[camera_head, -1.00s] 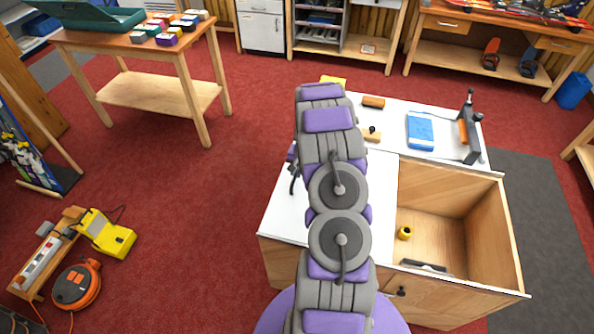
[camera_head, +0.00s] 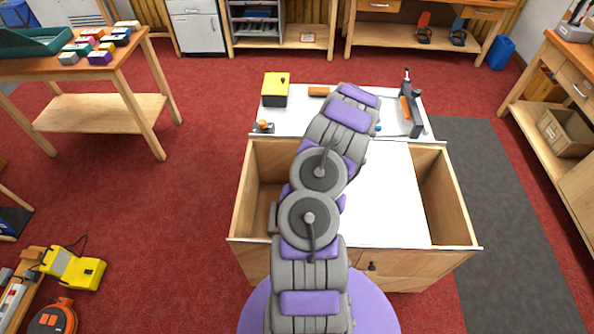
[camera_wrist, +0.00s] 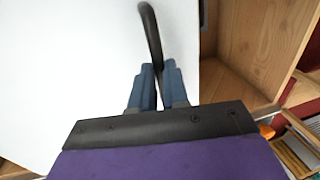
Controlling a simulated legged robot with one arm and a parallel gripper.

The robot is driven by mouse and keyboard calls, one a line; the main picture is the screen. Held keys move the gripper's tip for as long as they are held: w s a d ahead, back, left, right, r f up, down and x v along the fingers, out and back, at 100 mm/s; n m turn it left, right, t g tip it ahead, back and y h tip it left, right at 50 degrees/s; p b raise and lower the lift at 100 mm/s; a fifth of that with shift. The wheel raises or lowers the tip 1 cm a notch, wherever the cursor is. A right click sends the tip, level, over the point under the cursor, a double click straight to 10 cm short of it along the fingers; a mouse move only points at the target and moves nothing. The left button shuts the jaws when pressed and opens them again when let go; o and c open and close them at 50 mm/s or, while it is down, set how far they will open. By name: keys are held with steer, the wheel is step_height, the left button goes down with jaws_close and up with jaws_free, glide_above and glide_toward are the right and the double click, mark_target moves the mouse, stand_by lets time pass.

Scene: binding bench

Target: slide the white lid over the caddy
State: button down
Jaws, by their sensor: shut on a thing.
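The white lid (camera_head: 395,200) lies flat over the middle and right-middle of the wooden caddy (camera_head: 458,225). The caddy shows open at its left end and as a strip at its right end. My gripper is hidden behind my arm in the head view. In the wrist view my gripper (camera_wrist: 158,75) has its blue fingers shut on a curved black handle (camera_wrist: 150,25) that stands on the lid (camera_wrist: 80,70). An open part of the caddy (camera_wrist: 235,70) shows right of the lid there.
Behind the caddy, a white surface (camera_head: 295,112) carries a yellow box (camera_head: 275,95), an orange-brown cylinder (camera_head: 318,91), a small block with a knob (camera_head: 263,126) and a dark clamp-like tool (camera_head: 412,110).

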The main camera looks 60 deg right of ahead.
steer(key=b, duration=0.2)
glide_above(363, 186)
steer(key=shift+w+a, duration=0.35)
steer(key=shift+w, duration=0.1)
steer(key=shift+s+d, duration=0.35)
steer(key=shift+s, duration=0.25)
steer(key=c, duration=1.1)
jaws_free()
steer(key=s+r+p, duration=0.1)
steer(key=r, duration=0.4)
steer(key=s+d+r+p, duration=0.1)
steer(key=r, duration=0.5)
steer(key=s+r+p, duration=0.1)
steer(key=r, duration=0.5)
steer(key=shift+d, duration=0.35)
